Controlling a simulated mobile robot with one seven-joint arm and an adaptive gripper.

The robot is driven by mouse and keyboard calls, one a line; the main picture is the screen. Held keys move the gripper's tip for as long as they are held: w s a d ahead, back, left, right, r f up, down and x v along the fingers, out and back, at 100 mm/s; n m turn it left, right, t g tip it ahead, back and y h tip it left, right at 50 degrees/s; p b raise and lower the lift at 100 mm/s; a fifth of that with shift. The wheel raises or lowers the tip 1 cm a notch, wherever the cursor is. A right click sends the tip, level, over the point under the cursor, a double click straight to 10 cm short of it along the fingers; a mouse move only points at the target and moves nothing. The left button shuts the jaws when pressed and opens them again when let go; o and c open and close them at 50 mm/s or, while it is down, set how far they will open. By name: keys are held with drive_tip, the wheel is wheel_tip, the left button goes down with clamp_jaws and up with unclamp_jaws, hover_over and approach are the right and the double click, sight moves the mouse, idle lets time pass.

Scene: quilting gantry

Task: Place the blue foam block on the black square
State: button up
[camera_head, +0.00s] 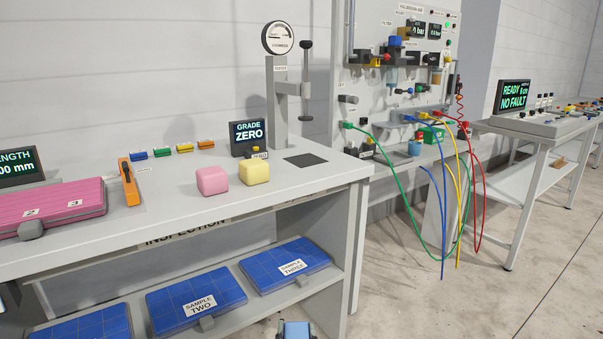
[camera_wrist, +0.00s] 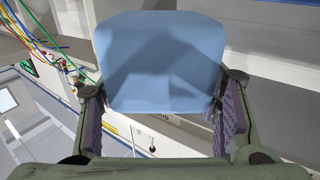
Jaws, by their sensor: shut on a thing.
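The light blue foam block (camera_wrist: 160,65) fills the upper middle of the wrist view, between the two fingers of my gripper (camera_wrist: 162,115), which is shut on it. In the head view a small light blue piece, likely the same block (camera_head: 295,330), shows at the bottom edge, in front of the inspection bench and below its top; most of the gripper is out of the picture there. The black square (camera_head: 306,160) lies flat and bare on the right end of the bench top, beside the gauge stand.
A pink block (camera_head: 212,181) and a yellow block (camera_head: 254,172) stand on the bench top (camera_head: 185,215) left of the square. The gauge stand (camera_head: 279,100) and grade display (camera_head: 248,135) are behind. Blue sample panels (camera_head: 197,300) lie on the lower shelf. Coloured hoses (camera_head: 440,220) hang to the right.

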drive_tip(key=f, duration=0.1)
drive_tip(key=d+f, duration=0.1)
drive_tip(key=f, duration=0.1)
drive_tip(key=shift+w+d+f+h, duration=0.1)
drive_tip(key=shift+d+h, duration=0.2)
drive_tip(key=shift+a, duration=0.2)
idle(0.4)
